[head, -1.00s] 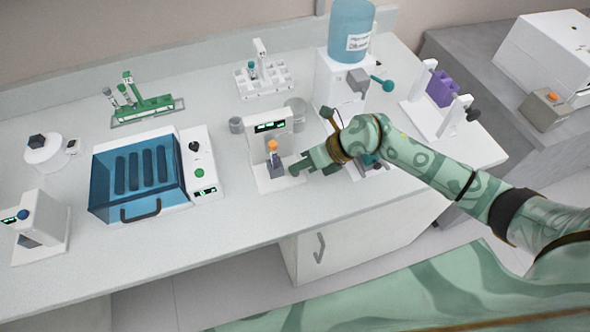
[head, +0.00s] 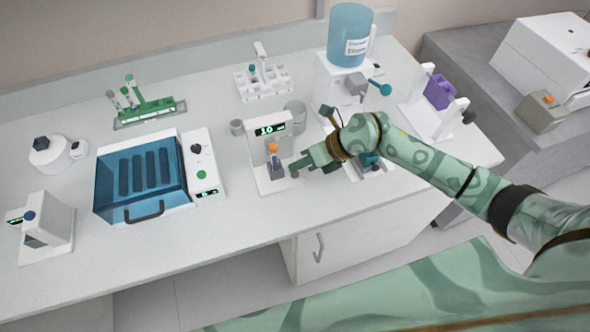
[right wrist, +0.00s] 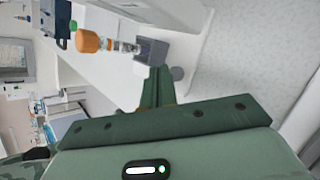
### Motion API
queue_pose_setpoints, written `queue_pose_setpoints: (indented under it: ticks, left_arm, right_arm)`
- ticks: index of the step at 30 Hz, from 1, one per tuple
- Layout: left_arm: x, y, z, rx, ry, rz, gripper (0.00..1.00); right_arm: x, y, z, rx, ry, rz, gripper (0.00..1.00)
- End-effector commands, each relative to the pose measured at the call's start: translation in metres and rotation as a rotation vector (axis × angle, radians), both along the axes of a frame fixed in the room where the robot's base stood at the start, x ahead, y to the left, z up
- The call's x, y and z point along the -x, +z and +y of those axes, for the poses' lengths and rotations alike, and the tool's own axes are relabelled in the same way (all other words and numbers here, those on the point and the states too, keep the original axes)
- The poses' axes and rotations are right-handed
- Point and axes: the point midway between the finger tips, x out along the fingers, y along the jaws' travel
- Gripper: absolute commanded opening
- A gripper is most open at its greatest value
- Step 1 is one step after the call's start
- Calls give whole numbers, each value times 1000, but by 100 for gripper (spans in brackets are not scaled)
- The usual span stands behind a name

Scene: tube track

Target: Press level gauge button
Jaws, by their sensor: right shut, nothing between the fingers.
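The level gauge (head: 257,147) is a white upright device on a flat base, with a lit green display (head: 270,129) reading what looks like 10. A tube with an orange cap (head: 272,149) stands upright in a grey holder (head: 277,172) on it. A small round grey button (head: 294,174) sits on the base beside the holder; it also shows in the right wrist view (right wrist: 177,73). My right gripper (head: 296,168) is shut and empty, its tips right by the button and holder. I cannot tell whether they touch the button. My left gripper is out of view.
A blue-lidded box (head: 140,174) stands left of the gauge. Grey cups (head: 294,115) stand behind it. A white dispenser with a blue tank (head: 350,38) is behind my right arm. The counter in front of the gauge is clear.

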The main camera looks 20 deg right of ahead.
Motion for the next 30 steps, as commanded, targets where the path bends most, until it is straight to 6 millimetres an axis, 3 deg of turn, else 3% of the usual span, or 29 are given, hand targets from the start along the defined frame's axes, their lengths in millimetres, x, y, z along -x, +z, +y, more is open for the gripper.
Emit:
queue_pose_setpoints:
  ticks: [8, 22, 30]
  left_arm:
    - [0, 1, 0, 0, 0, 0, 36]
    - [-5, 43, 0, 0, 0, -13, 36]
    - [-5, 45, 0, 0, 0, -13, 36]
  right_arm:
    - [0, 2, 0, 0, 0, 0, 0]
    - [0, 47, 0, -1, 0, -2, 0]
    - [0, 49, 0, -1, 0, 1, 0]
